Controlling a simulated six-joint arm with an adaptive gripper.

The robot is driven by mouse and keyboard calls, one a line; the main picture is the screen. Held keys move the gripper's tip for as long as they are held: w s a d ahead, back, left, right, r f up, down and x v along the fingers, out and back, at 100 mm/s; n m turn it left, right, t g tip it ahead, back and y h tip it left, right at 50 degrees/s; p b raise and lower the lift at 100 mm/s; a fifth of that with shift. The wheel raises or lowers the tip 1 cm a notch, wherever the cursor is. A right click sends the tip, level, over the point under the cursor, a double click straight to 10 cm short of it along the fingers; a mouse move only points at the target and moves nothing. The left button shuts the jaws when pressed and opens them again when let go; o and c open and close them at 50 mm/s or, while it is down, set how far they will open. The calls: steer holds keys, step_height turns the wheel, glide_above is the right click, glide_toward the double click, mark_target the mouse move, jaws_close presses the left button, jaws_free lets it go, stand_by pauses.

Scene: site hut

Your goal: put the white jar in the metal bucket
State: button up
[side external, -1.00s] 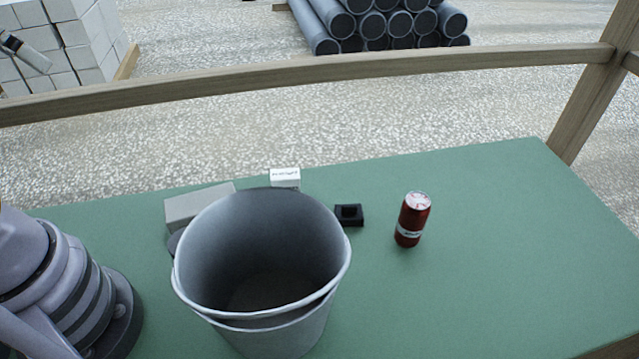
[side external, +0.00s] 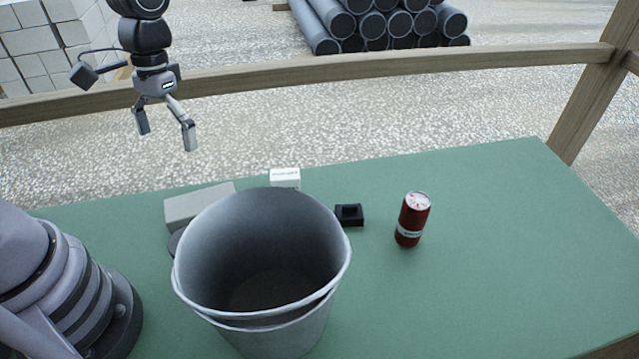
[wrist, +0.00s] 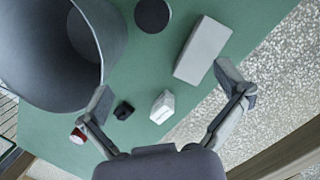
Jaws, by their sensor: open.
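The metal bucket (side external: 285,335) stands upright at the front of the green table; its visible inside looks empty. It also shows at upper left in the wrist view (wrist: 30,50). A small white, box-like item with dark lettering (side external: 285,177) stands behind the bucket, its lower part hidden by the rim. It also shows in the wrist view (wrist: 162,106), between my fingers and apart from them. No clearly round white jar shows. My gripper (side external: 166,138) is open and empty, high above the table's back left. It also shows in the wrist view (wrist: 163,80).
A grey block (side external: 195,206) lies left of the white item, with a dark disc (wrist: 152,15) near it. A small black object (side external: 349,215) and a red can (side external: 412,220) stand right of the bucket. The table's right side is clear. A wooden rail (side external: 400,63) runs behind.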

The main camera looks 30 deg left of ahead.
steer(key=s+f+g, duration=0.1)
steer(key=f, duration=0.4)
steer(key=s+d+f, duration=0.1)
steer(key=f, duration=0.4)
steer(key=s+d+f+g, duration=0.1)
steer(key=f, duration=0.3)
steer(key=shift+s+d+f+g, duration=0.1)
steer(key=shift+s+f+g, duration=0.1)
steer(key=shift+f+g, duration=0.15)
steer(key=shift+x, duration=3.3)
steer(key=shift+w+f, duration=0.1)
steer(key=shift+w, duration=0.05)
steer(key=c, duration=1.3)
